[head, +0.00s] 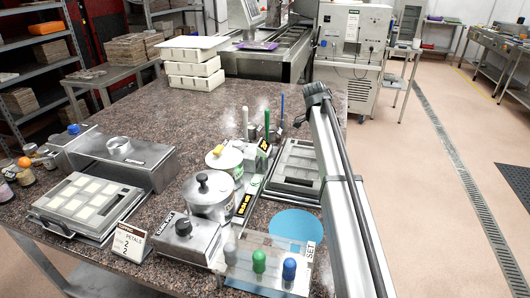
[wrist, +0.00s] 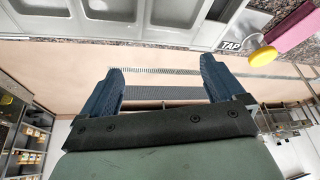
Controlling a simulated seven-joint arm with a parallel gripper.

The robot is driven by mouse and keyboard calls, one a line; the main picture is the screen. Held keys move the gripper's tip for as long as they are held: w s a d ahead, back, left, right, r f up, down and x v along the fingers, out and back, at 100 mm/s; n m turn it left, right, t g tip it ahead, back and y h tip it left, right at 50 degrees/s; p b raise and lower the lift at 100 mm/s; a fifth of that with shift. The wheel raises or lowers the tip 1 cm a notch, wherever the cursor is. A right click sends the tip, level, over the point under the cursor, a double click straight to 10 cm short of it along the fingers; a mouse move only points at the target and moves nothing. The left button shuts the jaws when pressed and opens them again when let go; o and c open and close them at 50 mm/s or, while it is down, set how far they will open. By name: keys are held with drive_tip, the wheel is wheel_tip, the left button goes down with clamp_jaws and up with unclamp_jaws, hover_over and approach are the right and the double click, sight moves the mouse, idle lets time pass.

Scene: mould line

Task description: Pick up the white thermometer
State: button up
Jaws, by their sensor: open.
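A thin upright white stick (head: 245,123), which looks like the white thermometer, stands near the middle of the table in the head view. A green one (head: 267,119) and a blue one (head: 281,111) stand to its right. The white thermometer does not show in the wrist view. In the head view the fingers cannot be made out.
A lidded metal pot (head: 208,193) and a white pot (head: 224,160) stand in front of the sticks.

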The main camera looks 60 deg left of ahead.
sight(264, 152)
drive_tip(key=s+a+r+m+g, duration=0.1)
drive_tip(key=s+a+r, duration=0.2)
drive_tip(key=s, duration=0.4)
drive_tip(key=s+a+r+m+g+y, duration=0.1)
drive_tip(key=s+a+r+g, duration=0.1)
drive_tip(key=s, duration=0.5)
drive_tip(key=s+a+r+m+g, duration=0.1)
drive_tip(key=s+a+r+m, duration=0.1)
drive_tip(key=s+a+r, duration=0.2)
drive_tip(key=shift+s+a+r, duration=0.1)
drive_tip(key=shift+s+r, duration=0.1)
drive_tip(key=shift+s, duration=0.4)
drive_tip(key=shift+s+a+r, duration=0.15)
drive_tip(key=shift+s+r, duration=0.1)
drive_tip(key=shift+s, duration=0.3)
drive_tip(key=shift+s+a+r, duration=0.1)
drive_tip(key=shift+s+r, duration=0.1)
drive_tip(key=shift+s, duration=0.4)
drive_tip(key=shift+f, duration=0.3)
wheel_tip(264, 152, down, 13)
drive_tip(key=shift+d, duration=0.1)
drive_tip(key=shift+w, duration=0.1)
drive_tip(key=c, duration=1.1)
drive_tip(key=shift+o, duration=0.2)
drive_tip(key=shift+r, duration=0.15)
